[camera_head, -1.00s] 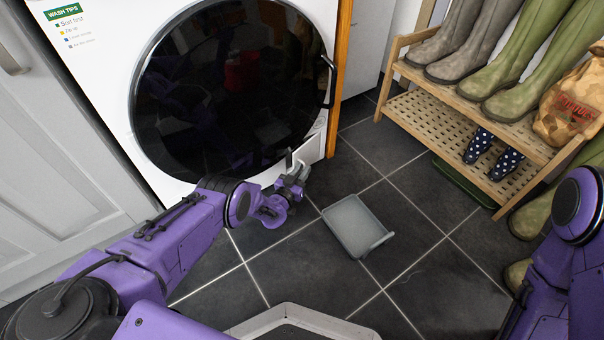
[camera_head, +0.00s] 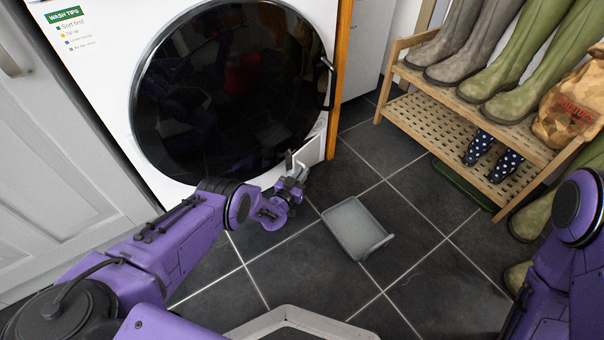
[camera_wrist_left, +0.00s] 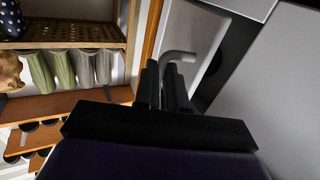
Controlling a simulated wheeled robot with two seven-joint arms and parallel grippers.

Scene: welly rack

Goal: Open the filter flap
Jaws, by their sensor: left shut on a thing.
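The washing machine (camera_head: 100,100) is white with a large dark round door. Its filter flap (camera_head: 314,143) is a small pale panel low at the front right corner. In the left wrist view the pale panel (camera_wrist_left: 200,38) lies just beyond the fingers, with a dark band along its right side. I cannot tell how far it stands open. My left gripper (camera_head: 293,169) is at the flap; its dark fingers (camera_wrist_left: 165,88) are shut on a grey bent handle (camera_wrist_left: 180,57) in front of the panel. My right gripper is out of view; only its arm shows at the right.
A grey shallow tray (camera_head: 355,228) lies on the dark tiled floor, right of my left gripper. A wooden rack (camera_head: 430,118) with wellies stands at the right. A wooden post (camera_head: 339,80) adjoins the machine. Floor between tray and rack is clear.

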